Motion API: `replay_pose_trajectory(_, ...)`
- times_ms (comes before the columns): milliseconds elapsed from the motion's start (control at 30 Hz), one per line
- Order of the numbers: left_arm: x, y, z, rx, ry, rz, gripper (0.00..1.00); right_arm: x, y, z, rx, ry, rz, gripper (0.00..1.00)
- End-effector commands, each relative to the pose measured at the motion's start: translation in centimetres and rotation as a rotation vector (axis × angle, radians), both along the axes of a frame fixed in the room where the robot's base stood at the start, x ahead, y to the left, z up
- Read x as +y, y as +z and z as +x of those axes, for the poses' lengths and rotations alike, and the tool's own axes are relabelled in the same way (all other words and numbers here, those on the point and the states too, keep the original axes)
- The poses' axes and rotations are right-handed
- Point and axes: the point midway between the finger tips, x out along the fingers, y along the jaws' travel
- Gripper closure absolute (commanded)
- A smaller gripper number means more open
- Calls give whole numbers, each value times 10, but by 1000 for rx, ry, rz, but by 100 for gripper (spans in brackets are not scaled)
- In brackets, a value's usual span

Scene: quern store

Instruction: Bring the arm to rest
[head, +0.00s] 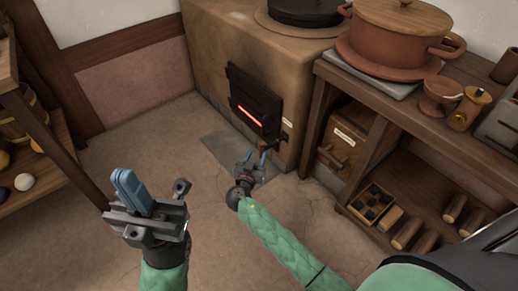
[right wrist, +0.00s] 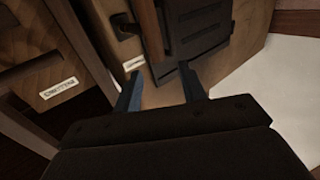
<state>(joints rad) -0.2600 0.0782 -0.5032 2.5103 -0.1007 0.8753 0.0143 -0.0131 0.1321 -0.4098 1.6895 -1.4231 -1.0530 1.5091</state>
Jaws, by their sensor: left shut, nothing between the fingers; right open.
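My left gripper (head: 127,188) is in the lower left of the head view, raised with its blue fingers together and nothing between them. My right arm reaches in from the lower right. My right gripper (head: 256,159) is open and empty, in front of the stove near the lower edge of its black door (head: 254,101). In the right wrist view the two blue fingers (right wrist: 163,92) stand apart, with the stove door (right wrist: 200,30) beyond them. I cannot tell whether a finger touches the stove.
The clay stove (head: 215,55) glows red through its door slot. At right, a wooden bench (head: 330,75) bears a lidded pot (head: 402,30), with a labelled drawer (head: 345,138) and a partitioned box (head: 372,203) below. A wooden shelf (head: 50,188) stands at left. Floor between is mostly clear.

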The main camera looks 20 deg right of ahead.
Motion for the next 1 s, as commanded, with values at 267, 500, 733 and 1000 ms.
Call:
replay_pose_trajectory(267,1,2,-1,-3,-2,-3,100,8,0,-11,1,0,-1,59)
replay_pose_trajectory(500,1,2,-1,-4,-2,-3,100,8,0,-11,1,0,-1,59)
replay_pose_trajectory(733,0,2,0,-6,-4,-1,100,7,-1,-12,4,-2,1,59)
replay_pose_trajectory(1000,0,2,0,-4,-3,-2,100,-21,-17,-69,230,-78,75,59)
